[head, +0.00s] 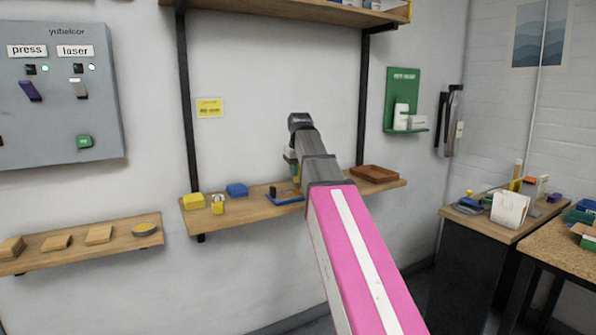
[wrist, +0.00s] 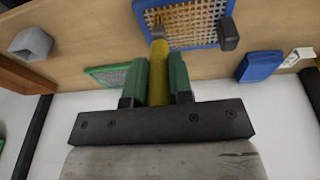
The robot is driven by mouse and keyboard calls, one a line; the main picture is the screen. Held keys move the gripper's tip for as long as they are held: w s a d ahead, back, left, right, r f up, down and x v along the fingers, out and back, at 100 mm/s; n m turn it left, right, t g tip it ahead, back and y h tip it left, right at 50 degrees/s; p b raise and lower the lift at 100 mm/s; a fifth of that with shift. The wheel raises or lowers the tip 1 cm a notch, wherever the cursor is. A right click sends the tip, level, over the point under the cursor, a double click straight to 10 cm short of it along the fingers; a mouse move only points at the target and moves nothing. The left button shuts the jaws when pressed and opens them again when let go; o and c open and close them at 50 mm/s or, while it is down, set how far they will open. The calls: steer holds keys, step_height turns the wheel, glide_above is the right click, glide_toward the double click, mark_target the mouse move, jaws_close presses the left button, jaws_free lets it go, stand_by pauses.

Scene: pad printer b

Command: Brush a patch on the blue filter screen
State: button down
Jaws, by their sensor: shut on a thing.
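The blue filter screen (wrist: 203,44) is a blue frame with a tan mesh, lying on the wooden shelf at the top of the wrist view. A dark knob (wrist: 229,36) stands at its edge. In the head view the screen (head: 285,199) shows partly, left of my arm. My gripper (wrist: 158,78) has green fingers, shut on a yellow handle (wrist: 159,62), seemingly a brush. The handle's far end overlaps the screen's edge in the picture. Its bristles are not clear, and I cannot tell whether it touches the mesh. My arm hides much of the gripper in the head view.
A green-framed screen (wrist: 108,74), a grey cup-like piece (wrist: 31,43) and a blue block (wrist: 259,66) are on the same shelf. In the head view, a yellow block (head: 194,201) and a yellow-topped jar (head: 217,205) stand left, a brown tray (head: 374,174) right.

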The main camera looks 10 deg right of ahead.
steer(key=shift+s+a+f, duration=0.1)
steer(key=shift+s+a, duration=0.2)
steer(key=shift+a, duration=0.5)
steer(key=shift+s+a, duration=0.25)
steer(key=shift+a, duration=0.5)
steer(key=c, duration=1.7)
jaws_free()
jaws_close()
steer(key=shift+o, duration=0.4)
jaws_free()
jaws_close()
